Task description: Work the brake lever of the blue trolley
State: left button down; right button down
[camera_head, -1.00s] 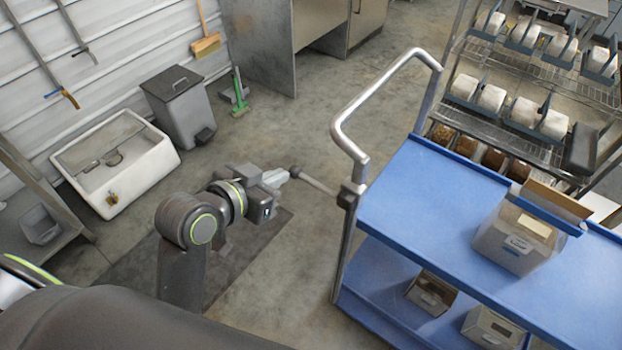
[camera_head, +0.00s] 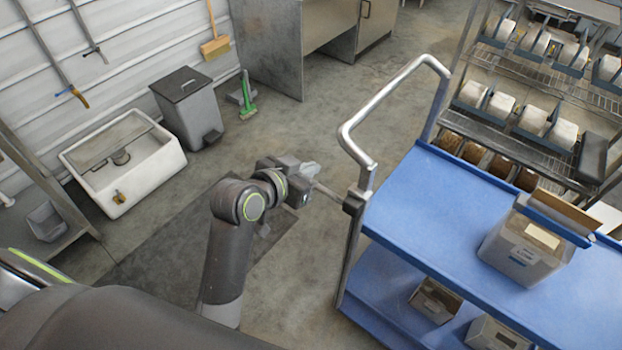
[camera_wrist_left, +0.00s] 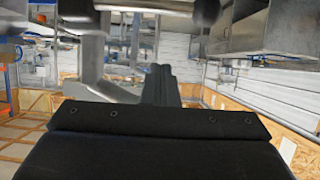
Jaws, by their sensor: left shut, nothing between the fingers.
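The blue trolley (camera_head: 410,192) stands at the right with a bent metal push handle (camera_head: 350,130). Its brake lever (camera_head: 329,192) is a short thin rod that juts out left from a dark bracket on the handle post. My left gripper (camera_head: 312,170) is shut and empty, at the outer end of this rod. It hides the lever's end knob, and I cannot tell whether it touches it. In the left wrist view the dark closed fingers (camera_wrist_left: 160,86) point ahead, with blurred grey metal bars (camera_wrist_left: 90,55) to their left. My right gripper is out of view.
A wire rack (camera_head: 545,90) with white blocks stands behind. A white sink (camera_head: 125,165) and grey pedal bin (camera_head: 187,105) stand left. The floor between is clear.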

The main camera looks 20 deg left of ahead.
aim_at(324, 190)
pick_arm(q)
jog(key=f, duration=0.4)
jog(key=shift+w+d+f+p, duration=0.15)
jog(key=shift+w+f+p, duration=0.2)
jog(key=shift+p, duration=0.05)
jog(key=shift+w+f, duration=0.1)
